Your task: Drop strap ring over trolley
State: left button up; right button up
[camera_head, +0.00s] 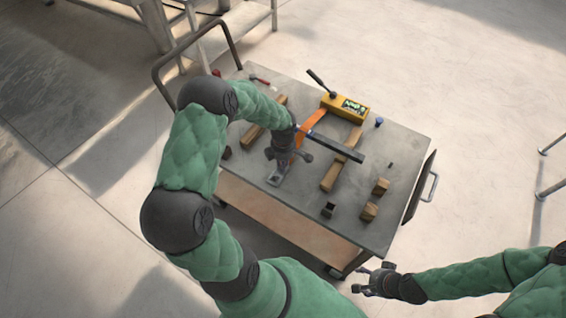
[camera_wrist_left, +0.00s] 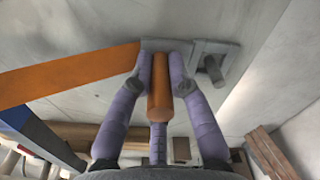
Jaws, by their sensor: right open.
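An orange strap (camera_head: 312,122) runs from the yellow unit towards my left gripper (camera_head: 284,164), low over the wheeled cart's grey top (camera_head: 240,180). In the left wrist view the strap (camera_wrist_left: 65,75) comes in from the left. My left gripper's purple fingers (camera_wrist_left: 160,62) close around an orange cylindrical grip (camera_wrist_left: 160,95). A grey metal fitting (camera_wrist_left: 205,55) shows just beyond the fingertips, and in the head view (camera_head: 278,177). Whether it is the strap's ring I cannot tell; no separate small trolley is clear. My right gripper (camera_head: 368,281) is open and empty, beside the cart.
On the cart stand a yellow unit with a black lever (camera_head: 345,103), a dark bar with a blue section (camera_head: 338,148), wooden bars (camera_head: 334,175), wooden blocks (camera_head: 370,211), a small black box (camera_head: 328,210) and a blue cap (camera_head: 379,121). The cart's right part has some bare room.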

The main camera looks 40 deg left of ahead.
pick_arm(q)
jog(key=o, duration=0.5)
notch_tip(320, 180, up, 12)
jog(key=shift+r, duration=0.1)
dwell(0.4)
dwell(0.5)
